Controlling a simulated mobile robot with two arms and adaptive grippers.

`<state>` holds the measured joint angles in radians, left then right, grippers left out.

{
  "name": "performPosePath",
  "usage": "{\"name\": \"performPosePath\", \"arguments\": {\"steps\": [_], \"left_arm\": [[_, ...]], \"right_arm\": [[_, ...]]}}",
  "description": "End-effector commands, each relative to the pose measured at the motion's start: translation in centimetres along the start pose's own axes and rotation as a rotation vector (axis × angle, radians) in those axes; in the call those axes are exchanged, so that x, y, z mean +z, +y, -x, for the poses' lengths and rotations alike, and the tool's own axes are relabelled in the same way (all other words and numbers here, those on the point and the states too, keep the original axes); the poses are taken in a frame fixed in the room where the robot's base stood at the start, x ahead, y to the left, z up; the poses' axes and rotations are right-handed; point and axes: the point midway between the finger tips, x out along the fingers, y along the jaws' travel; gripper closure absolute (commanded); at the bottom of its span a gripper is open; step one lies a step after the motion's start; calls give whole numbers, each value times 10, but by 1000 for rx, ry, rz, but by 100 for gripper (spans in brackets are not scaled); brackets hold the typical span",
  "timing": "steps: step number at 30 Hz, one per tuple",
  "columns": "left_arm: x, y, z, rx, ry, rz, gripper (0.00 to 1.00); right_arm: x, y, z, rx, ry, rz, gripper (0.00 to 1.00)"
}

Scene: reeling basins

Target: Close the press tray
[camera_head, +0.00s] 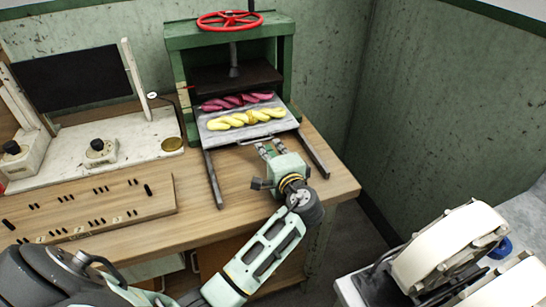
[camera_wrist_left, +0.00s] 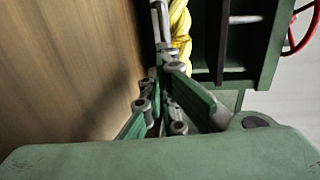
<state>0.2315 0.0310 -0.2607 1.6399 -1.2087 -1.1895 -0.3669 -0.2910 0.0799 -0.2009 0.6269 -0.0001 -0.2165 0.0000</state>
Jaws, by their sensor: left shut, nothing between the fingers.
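The press tray (camera_head: 222,137) is a grey plate pulled partly out of the green press (camera_head: 183,72), above two dark rails. A row of yellow skeins (camera_head: 246,118) lies across its front part, and magenta skeins (camera_head: 237,101) lie behind them, nearer the press opening. My left gripper (camera_head: 267,148) is at the tray's front edge, with its fingers pointing toward the press. In the left wrist view its fingers (camera_wrist_left: 164,60) are together and empty, close to the tray's grey edge and a yellow skein (camera_wrist_left: 180,25). Whether they touch the tray is unclear. My right gripper is out of view.
The left rail (camera_head: 213,178) and right rail (camera_head: 314,155) stick out over the wooden table (camera_head: 235,175) on either side of my gripper. A red handwheel (camera_head: 230,20) tops the press. A wooden board with pegs (camera_head: 95,208) and a white panel with knobs (camera_head: 125,140) stand left.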

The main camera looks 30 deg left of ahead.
Motion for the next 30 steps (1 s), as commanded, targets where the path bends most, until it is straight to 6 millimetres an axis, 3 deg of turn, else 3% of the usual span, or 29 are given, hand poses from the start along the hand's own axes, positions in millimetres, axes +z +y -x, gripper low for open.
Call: {"name": "performPosePath", "arguments": {"steps": [11,21,30], "left_arm": [[0,0,-4,-1,0,-1,100],[0,-8,-69,-2,-1,-2,100],[1,-11,-79,0,0,-1,100]], "right_arm": [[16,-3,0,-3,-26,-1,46],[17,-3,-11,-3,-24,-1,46],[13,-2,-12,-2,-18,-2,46]]}}
